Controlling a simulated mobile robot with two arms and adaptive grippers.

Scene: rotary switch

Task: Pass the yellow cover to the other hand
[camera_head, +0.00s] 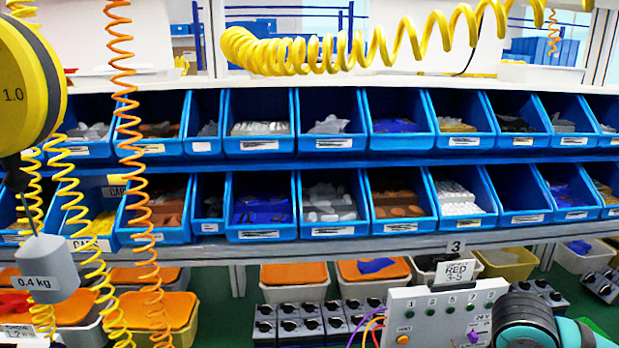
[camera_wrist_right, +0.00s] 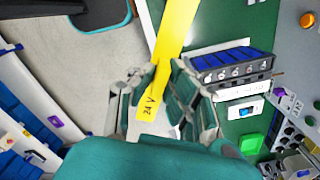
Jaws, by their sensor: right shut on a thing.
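The yellow cover (camera_wrist_right: 174,35) is a long flat strip marked "24 V" at its lower end. In the right wrist view it runs from the top edge down between the fingers of my right gripper (camera_wrist_right: 165,69). The right gripper is shut on it, near the marked end. The far end of the cover runs out of the picture at the top. In the head view only a teal part of my arm shows at the lower right; the cover cannot be made out there. My left gripper is in neither view.
Blue bins (camera_head: 262,233) fill two shelf rows behind. An orange coiled cable (camera_head: 124,88) and yellow coils hang at the left. A green button (camera_wrist_right: 251,143) lies right of the gripper.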

